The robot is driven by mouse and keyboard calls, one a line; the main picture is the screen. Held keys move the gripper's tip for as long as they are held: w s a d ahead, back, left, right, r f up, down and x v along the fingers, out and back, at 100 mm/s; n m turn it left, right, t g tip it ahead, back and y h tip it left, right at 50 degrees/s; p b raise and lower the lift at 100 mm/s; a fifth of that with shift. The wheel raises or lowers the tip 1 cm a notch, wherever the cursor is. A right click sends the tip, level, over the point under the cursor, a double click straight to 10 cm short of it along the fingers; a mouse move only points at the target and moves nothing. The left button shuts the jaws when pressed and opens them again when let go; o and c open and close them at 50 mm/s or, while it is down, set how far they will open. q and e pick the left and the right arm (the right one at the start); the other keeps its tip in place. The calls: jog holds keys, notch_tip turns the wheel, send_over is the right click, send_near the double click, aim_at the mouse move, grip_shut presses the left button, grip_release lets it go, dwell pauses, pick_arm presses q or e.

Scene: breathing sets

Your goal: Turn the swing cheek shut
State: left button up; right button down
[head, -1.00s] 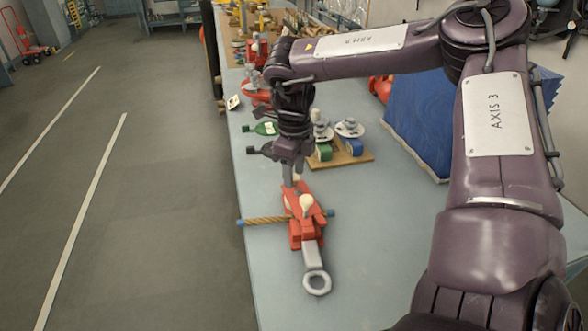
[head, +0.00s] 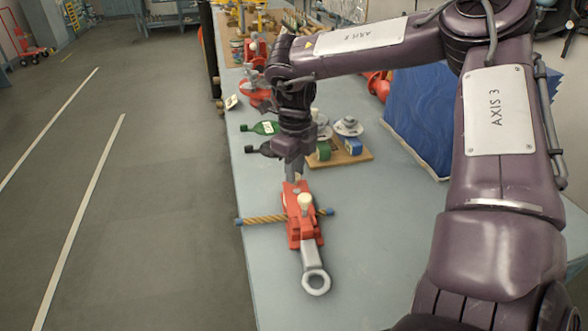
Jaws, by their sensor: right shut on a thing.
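A red rope grab (head: 306,233) lies on the bench, with a pale knob (head: 305,201) on top and a grey eye bar (head: 315,276) pointing toward the near edge. A yellow-brown rope piece (head: 262,219) with blue ends passes crosswise through it. The swing cheek (head: 291,191) is the red upper part at the far end, nearly in line with the body. My right gripper (head: 293,178) points down and is shut on the cheek's far end; its fingertips are partly hidden. My left gripper is not in view.
Behind the gripper are dark and green bottles (head: 265,128) and a wooden board (head: 352,158) with metal-topped green and blue items. A blue covered block (head: 420,120) stands at the right. The bench (head: 262,270) is clear around the rope grab.

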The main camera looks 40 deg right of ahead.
jog(key=c, duration=1.2)
grip_release()
jog(key=shift+r, duration=0.1)
notch_tip(320, 180, up, 8)
jog(key=shift+f+b, duration=0.15)
jog(key=shift+b, duration=0.25)
